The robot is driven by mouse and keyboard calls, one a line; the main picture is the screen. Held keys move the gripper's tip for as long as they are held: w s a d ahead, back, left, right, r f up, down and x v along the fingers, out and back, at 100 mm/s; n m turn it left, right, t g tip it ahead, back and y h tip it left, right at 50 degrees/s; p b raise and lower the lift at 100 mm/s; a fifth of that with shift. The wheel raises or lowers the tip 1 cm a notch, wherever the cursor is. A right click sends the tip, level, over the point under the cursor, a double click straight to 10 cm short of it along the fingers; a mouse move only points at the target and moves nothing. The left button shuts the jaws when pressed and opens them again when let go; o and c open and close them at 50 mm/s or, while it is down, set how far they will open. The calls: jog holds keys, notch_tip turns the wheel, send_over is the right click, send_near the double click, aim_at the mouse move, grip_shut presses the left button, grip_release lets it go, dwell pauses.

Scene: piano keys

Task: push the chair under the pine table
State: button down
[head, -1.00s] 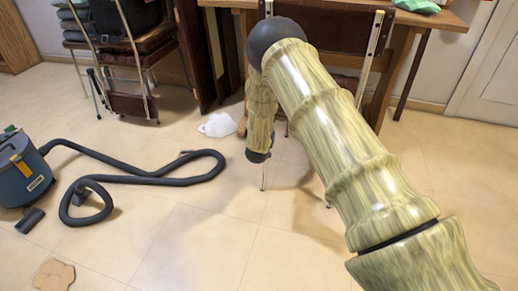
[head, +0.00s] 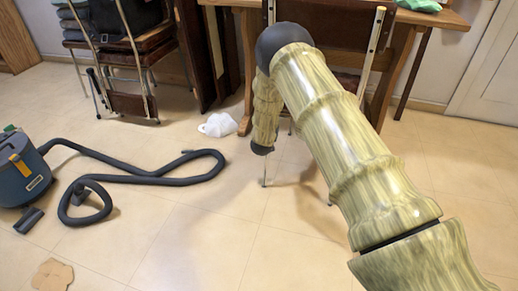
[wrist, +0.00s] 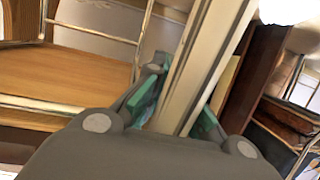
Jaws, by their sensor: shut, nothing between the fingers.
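The chair (head: 333,31) has a dark brown back between pale metal uprights and thin metal legs. It stands at the near side of the pine table (head: 447,19), with its back towards me. Part of the chair is hidden behind my arm. In the head view my gripper is hidden by my arm, close to the chair. In the wrist view my gripper (wrist: 181,95) has teal-lined fingers beside a long pale bar. Nothing is held. Whether the fingers touch the bar is unclear. A wooden surface and chrome tubes show at left.
A blue vacuum cleaner (head: 22,170) and its dark hose (head: 150,179) lie on the floor at left. A white bag (head: 218,125) lies near the table leg. Stacked chairs (head: 140,60) stand at back left.

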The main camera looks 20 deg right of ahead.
jog(key=shift+w+d+r, duration=0.15)
jog(key=shift+w+d, duration=0.35)
jog(key=shift+w, duration=0.15)
jog(key=shift+w+d+r, duration=0.15)
jog(key=shift+w+d, duration=0.3)
jog(key=shift+w, duration=0.15)
jog(key=c, duration=1)
grip_release()
jog(key=shift+c, duration=0.2)
jog(key=shift+s+a+f+b, duration=0.1)
jog(key=shift+b, duration=0.2)
jog(key=shift+s+a+p, duration=0.8)
jog(key=shift+s+p, duration=0.1)
jog(key=shift+s, duration=0.35)
jog(key=shift+s+a+p, duration=0.8)
jog(key=shift+s+p, duration=0.1)
jog(key=shift+s, duration=0.4)
jog(key=shift+s+a+p, duration=0.8)
jog(key=shift+s+p, duration=0.1)
jog(key=shift+s, duration=0.35)
jog(key=shift+s+a, duration=0.25)
jog(key=shift+s, duration=0.25)
jog(key=shift+f, duration=0.1)
